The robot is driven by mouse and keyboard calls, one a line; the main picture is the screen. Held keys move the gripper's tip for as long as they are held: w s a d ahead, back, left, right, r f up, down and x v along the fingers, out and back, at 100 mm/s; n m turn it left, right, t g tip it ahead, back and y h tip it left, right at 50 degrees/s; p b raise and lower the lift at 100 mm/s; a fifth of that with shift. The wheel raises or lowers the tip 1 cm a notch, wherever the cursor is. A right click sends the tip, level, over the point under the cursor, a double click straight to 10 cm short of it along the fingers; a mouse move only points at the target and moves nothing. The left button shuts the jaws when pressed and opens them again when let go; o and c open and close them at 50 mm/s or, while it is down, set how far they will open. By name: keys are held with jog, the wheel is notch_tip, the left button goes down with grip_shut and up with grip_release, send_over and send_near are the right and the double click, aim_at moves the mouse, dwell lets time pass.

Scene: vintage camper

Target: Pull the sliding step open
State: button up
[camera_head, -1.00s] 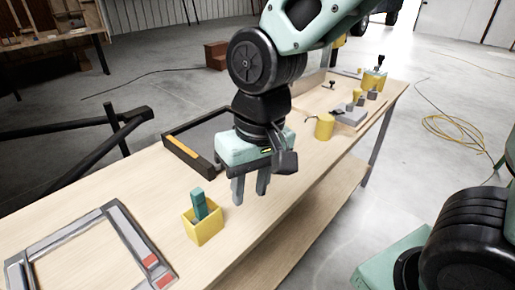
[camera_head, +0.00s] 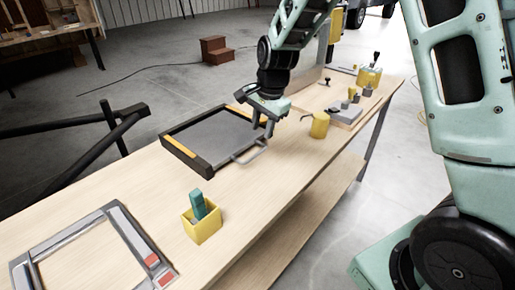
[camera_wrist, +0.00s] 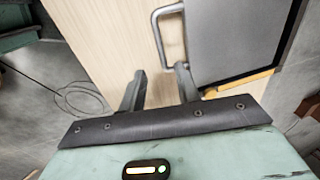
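The sliding step is a flat grey panel (camera_head: 218,138) in a black frame with yellow strips, lying on the wooden table. A grey bar handle (camera_head: 252,154) sticks out from its near right side. My gripper (camera_head: 264,130) hangs over the far end of this handle, pointing down. In the wrist view the step's panel (camera_wrist: 235,40) is at the upper right, and the handle (camera_wrist: 158,42) runs down toward the gap between my open fingers (camera_wrist: 160,72). One end of the handle lies close to the right fingertip. Whether they touch cannot be told.
A yellow box with a green block (camera_head: 202,222) stands in front of the step. A grey frame with red patches (camera_head: 104,222) lies at the near left. A yellow cup (camera_head: 319,125) and a board with small parts (camera_head: 345,112) are to the right. Bare tabletop lies between.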

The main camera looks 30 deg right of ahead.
aim_at(256, 154)
jog(key=f, duration=0.3)
jog(key=w+f, duration=0.1)
jog(key=f, duration=0.5)
jog(key=shift+w+a, duration=0.35)
jog(key=shift+c, duration=0.3)
grip_shut()
